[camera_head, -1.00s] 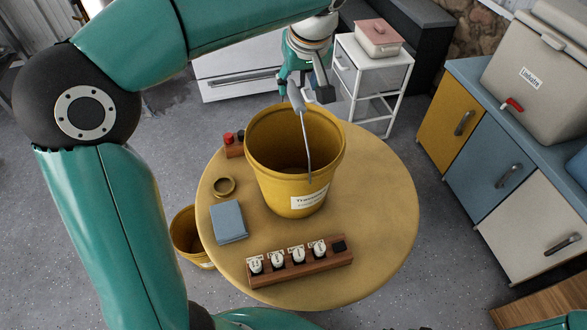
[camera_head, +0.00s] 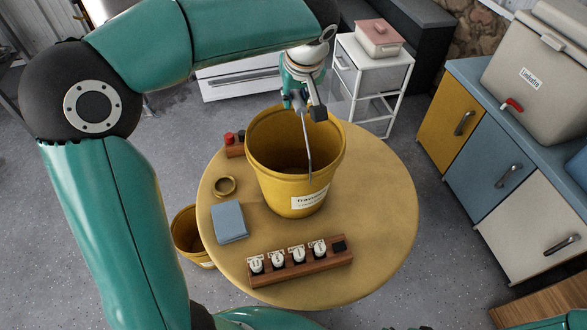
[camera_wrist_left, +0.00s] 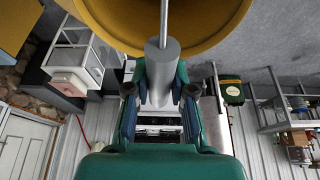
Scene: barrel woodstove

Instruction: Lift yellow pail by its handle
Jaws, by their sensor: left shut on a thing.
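The yellow pail (camera_head: 285,185) stands upright on the round yellow table (camera_head: 385,220), with a white label on its front. Its wire handle (camera_head: 308,150) is raised over the opening. My left gripper (camera_head: 303,108) is above the pail's far rim, shut on the handle's grey grip. In the left wrist view the grey grip (camera_wrist_left: 162,68) sits between the fingers of my left gripper (camera_wrist_left: 160,85), and part of the yellow pail (camera_wrist_left: 205,20) shows beyond it. My right gripper is not in view.
On the table are a wooden block with several labelled pieces (camera_head: 300,262), a blue book-like item (camera_head: 229,222), a brass ring (camera_head: 224,187) and a small red-topped rack (camera_head: 233,146). Another yellow pail (camera_head: 190,238) stands on the floor. A white cart (camera_head: 375,75) and cabinets (camera_head: 490,165) stand right.

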